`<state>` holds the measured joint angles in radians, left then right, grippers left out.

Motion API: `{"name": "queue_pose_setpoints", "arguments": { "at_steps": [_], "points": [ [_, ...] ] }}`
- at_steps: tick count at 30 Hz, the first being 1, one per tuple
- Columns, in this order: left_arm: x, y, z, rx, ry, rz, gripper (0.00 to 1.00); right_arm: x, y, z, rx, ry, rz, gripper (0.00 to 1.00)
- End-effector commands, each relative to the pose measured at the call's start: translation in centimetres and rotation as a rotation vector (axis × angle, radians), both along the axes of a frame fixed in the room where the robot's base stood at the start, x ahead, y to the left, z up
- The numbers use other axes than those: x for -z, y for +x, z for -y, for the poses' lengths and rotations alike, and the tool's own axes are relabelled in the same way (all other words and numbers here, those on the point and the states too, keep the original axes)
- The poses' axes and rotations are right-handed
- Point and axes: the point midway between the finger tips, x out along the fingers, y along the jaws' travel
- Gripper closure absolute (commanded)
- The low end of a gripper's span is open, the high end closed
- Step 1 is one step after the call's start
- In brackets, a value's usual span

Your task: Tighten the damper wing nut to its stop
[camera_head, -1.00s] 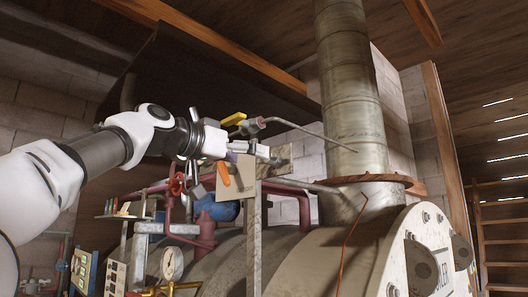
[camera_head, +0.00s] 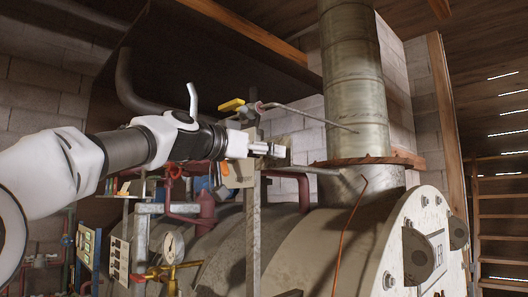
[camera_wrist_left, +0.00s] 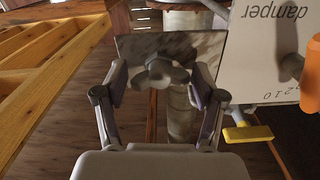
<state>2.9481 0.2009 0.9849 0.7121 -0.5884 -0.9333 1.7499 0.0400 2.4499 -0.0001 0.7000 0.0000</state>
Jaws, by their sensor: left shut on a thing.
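The damper wing nut (camera_wrist_left: 160,73) is a small grey metal piece with two wings, seen in the left wrist view in front of a mottled metal plate (camera_wrist_left: 205,48). My left gripper (camera_wrist_left: 158,88) has its two fingers on either side of the wings and is shut on the nut. In the head view my left gripper (camera_head: 272,149) reaches in from the left to the plate beside the stack. The nut cannot be made out there. A pale card (camera_wrist_left: 262,60) marked "damper", with a number scale, is at the right of the wrist view. My right gripper is not in view.
A yellow handle (camera_head: 232,104) on a thin pipe sits just above my left gripper, and an orange handle (camera_head: 224,169) just below it. The metal stack (camera_head: 354,90) rises to the right. A pressure gauge (camera_head: 174,245) and red pipes are lower down.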

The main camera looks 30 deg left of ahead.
Motion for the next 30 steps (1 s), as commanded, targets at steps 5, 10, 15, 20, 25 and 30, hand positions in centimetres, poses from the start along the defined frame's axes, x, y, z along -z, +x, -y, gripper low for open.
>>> {"name": "queue_pose_setpoints", "arguments": {
  "at_steps": [5, 10, 15, 20, 25, 30],
  "points": [
    [0.3, 0.0, 0.0, 0.000, 0.104, 0.041, 0.65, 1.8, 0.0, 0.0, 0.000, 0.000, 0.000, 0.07],
    [-0.1, 0.0, 0.0, 0.000, 0.135, 0.050, 0.66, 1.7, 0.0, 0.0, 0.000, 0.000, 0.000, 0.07],
    [-0.1, 0.0, 0.0, 0.000, 0.134, 0.050, 0.17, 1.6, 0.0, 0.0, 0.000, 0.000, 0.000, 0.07],
    [-0.1, 0.0, 0.0, 0.001, 0.133, 0.049, 0.07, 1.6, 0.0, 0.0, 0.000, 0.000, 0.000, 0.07],
    [-0.1, 0.0, 0.0, 0.001, 0.133, 0.049, 0.07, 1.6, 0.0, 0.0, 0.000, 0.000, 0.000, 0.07],
    [-0.2, 0.0, 0.0, 0.000, 0.128, 0.046, 0.07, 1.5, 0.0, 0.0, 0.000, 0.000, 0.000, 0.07]
  ]
}}
